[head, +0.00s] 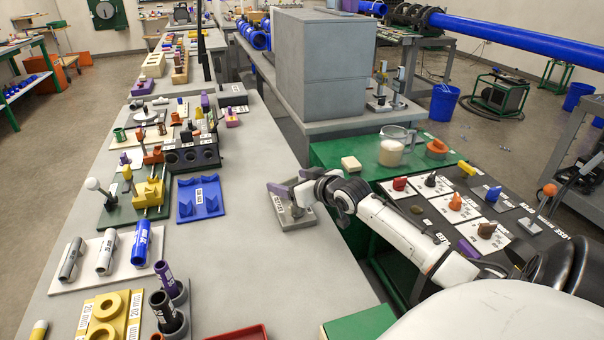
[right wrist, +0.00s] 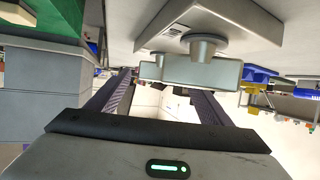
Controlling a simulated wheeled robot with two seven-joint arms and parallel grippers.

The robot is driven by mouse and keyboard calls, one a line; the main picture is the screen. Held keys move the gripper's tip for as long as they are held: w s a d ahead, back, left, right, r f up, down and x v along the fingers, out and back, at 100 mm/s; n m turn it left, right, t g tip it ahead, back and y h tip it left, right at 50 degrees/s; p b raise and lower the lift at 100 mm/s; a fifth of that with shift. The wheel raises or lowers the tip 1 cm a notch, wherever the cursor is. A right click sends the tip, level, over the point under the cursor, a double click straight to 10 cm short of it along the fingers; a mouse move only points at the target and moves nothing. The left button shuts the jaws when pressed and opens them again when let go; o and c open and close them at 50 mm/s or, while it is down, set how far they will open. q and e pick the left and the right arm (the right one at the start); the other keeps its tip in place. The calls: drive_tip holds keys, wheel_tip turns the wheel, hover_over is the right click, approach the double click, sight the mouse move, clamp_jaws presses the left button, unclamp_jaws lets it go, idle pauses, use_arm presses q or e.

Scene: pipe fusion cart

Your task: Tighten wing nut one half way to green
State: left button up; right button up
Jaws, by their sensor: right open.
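A grey plate (head: 280,219) with a white label lies on the long grey bench, and my right gripper (head: 291,186) is just over it. In the right wrist view the plate (right wrist: 225,22) shows upside down, with a round grey post and a wide grey bar, which looks like the wing nut (right wrist: 200,72). The purple fingers of my right gripper (right wrist: 158,85) are spread apart, with the bar near their tips. I cannot tell whether they touch it. In the head view the gripper hides most of the nut. No green mark on it is visible. My left gripper is not in view.
A blue V-block (head: 200,201) and a dark block with holes (head: 190,156) stand left of the plate. A large grey box (head: 322,70) stands behind it. A black mat (head: 480,205) with labelled parts lies at right. The bench in front of the plate is clear.

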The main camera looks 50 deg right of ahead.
drive_tip(key=v, duration=0.8)
drive_tip(key=shift+s+r, duration=0.1)
idle(0.3)
